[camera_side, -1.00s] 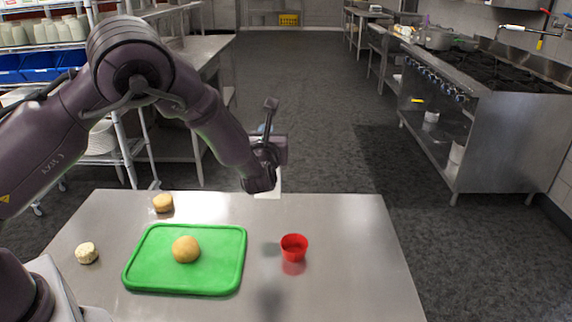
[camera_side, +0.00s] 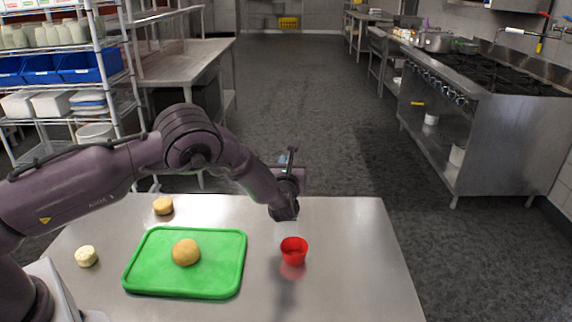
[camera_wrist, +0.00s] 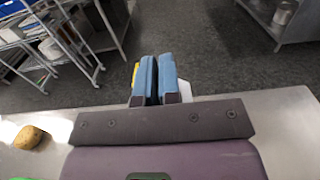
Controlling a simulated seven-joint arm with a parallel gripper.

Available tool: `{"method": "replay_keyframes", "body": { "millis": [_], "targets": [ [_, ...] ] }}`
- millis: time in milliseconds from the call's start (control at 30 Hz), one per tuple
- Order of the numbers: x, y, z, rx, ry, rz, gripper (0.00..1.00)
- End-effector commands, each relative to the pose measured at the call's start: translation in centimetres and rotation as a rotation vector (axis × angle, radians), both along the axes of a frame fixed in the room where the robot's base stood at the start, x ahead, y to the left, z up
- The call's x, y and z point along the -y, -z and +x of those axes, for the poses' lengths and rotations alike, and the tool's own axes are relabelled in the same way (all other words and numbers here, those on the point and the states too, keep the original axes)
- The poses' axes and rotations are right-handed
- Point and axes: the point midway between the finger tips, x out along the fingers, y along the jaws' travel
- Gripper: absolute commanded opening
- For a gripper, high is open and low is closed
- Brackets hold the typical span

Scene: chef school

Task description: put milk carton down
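My gripper (camera_side: 286,192) is over the far part of the steel table, behind the red cup. In the wrist view, its two blue fingers (camera_wrist: 158,80) are close together with a narrow gap. A white piece of the milk carton (camera_wrist: 186,91) shows to the right of the fingers, and a yellow patch shows on their left. The fingers appear shut on the carton's thin top. Most of the carton is hidden behind the fingers and wrist. I cannot tell whether its base touches the steel table (camera_side: 355,270).
A red cup (camera_side: 294,250) stands just in front of the gripper. A tan round piece (camera_side: 163,206) and a pale round piece (camera_side: 87,256) lie on the table's left. The table's right side is clear.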

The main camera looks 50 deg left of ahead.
Motion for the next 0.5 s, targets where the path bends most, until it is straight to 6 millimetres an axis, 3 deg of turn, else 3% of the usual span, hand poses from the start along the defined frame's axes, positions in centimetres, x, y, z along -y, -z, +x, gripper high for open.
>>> {"method": "replay_keyframes", "body": {
  "millis": [233,333,500],
  "targets": [
    [0.03,0.18,0.04,0.004,0.001,0.002,0.0],
    [0.03,0.25,-0.01,0.0,0.0,0.0,0.27],
    [0.03,0.24,0.0,0.0,0.0,0.0,0.3]
  ]
}}
